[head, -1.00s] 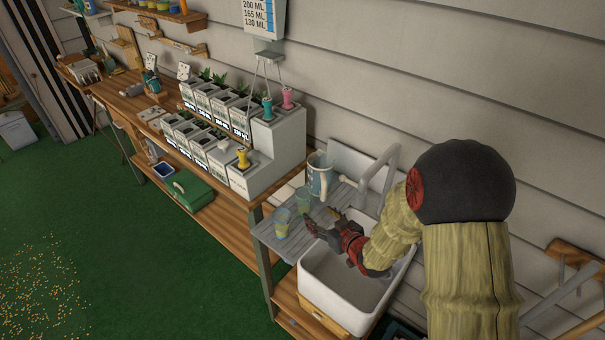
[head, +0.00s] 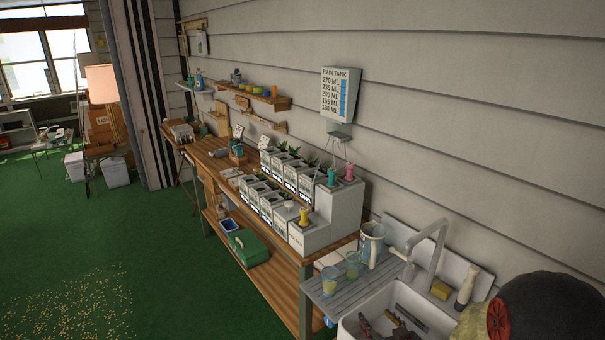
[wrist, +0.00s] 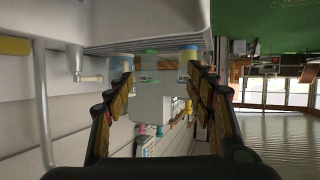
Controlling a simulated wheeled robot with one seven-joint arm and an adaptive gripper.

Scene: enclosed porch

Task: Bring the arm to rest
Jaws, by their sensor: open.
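My arm (head: 545,308) is at the lower right of the head view, a dark rounded joint with a red disc. My gripper (head: 388,330) shows only in part at the bottom edge, over the white sink (head: 432,318). In the wrist view my gripper (wrist: 160,76) has its two ribbed fingers wide apart, with nothing held between them. The wrist picture appears turned over, with the pale sink (wrist: 140,22) along its top. The rest of the arm is cut off by the head frame.
A pitcher (head: 371,244) and two cups (head: 330,281) (head: 352,265) stand on the grey drainboard (head: 338,296) left of the sink. A faucet (head: 432,250), sponge (head: 441,289) and bottle (head: 466,287) are behind it. The green floor (head: 150,235) at left is mostly open.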

